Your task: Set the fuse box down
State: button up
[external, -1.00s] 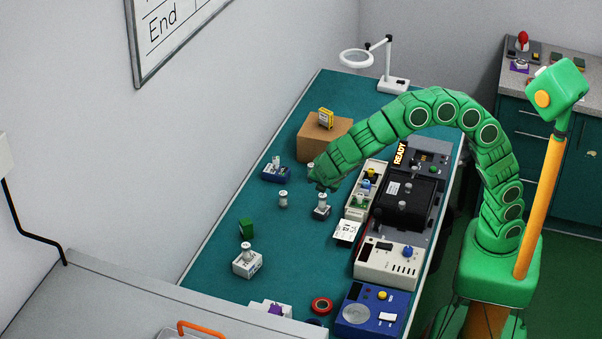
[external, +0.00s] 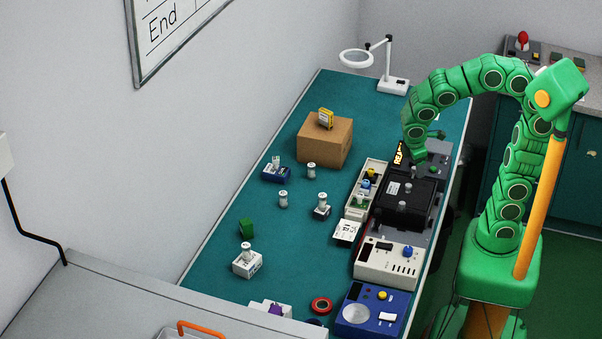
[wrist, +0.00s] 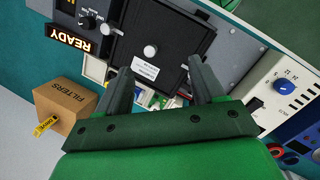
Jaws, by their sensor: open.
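My gripper (external: 416,153) is open and empty, up at the back right of the bench by the READY unit. In the wrist view my gripper (wrist: 160,72) has its two fingers spread, pointing at the black lidded unit (wrist: 165,38), with nothing between them. A small yellow box (external: 326,118) sits on top of a brown carton (external: 309,148) and stands apart from my gripper. In the wrist view the yellow box (wrist: 44,127) shows beside the carton marked FILTERS (wrist: 68,103). Its label is too small to read surely, so I cannot tell if it is the fuse box.
A READY sign (wrist: 68,38) stands close to my gripper. A pale parts tray (external: 352,212), a beige meter unit (external: 384,266) and a blue scale (external: 352,320) line the right side.

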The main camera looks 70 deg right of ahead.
jog(key=s+f+m+y, duration=0.1)
jog(key=s+m+y, duration=0.2)
jog(key=s, duration=1.2)
jog(key=shift+s+a+m+g, duration=0.15)
jog(key=shift+s+m+g, duration=0.2)
jog(key=shift+m, duration=1.55)
